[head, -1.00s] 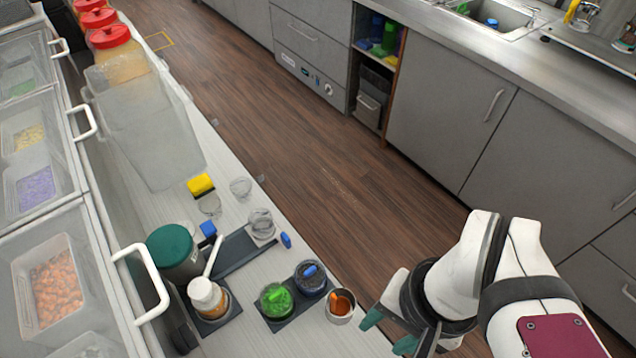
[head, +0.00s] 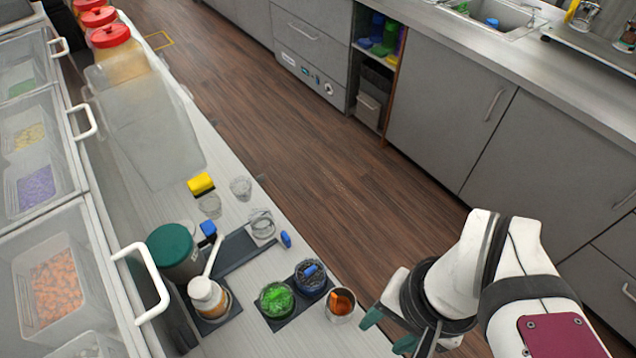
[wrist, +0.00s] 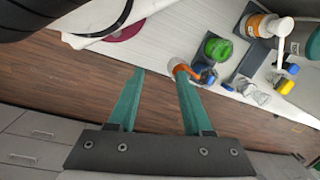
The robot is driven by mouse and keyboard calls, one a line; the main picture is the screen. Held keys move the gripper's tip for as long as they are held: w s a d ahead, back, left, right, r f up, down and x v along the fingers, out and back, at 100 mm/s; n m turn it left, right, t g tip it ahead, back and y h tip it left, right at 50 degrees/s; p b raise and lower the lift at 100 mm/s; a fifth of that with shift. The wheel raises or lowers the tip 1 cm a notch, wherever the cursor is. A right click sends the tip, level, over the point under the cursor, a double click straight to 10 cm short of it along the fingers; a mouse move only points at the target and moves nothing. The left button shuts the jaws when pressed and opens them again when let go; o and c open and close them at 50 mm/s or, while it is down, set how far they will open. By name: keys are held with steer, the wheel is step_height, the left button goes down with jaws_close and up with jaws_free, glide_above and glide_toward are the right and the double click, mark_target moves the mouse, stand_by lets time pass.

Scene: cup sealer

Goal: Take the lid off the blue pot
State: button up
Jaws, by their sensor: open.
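The blue pot (head: 311,283) stands on a dark base at the front of the narrow counter, right of the green pot (head: 277,303). Its lid, with a bright blue handle (head: 310,270), is on it. In the wrist view my gripper's (wrist: 160,75) two green fingers are spread, the right one overlapping the cup.
Left of the pots are a white pump bottle (head: 208,297) and a dark green canister (head: 175,252). Clear cups (head: 240,188) and a yellow block (head: 201,185) are farther back.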

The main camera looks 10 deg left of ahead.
steer(key=shift+c, duration=0.2)
steer(key=n+h, duration=0.2)
steer(key=n, duration=3)
glide_above(314, 266)
steer(key=shift+n, duration=0.3)
step_height(314, 266, down, 15)
steer(key=shift+f, duration=0.2)
jaws_close()
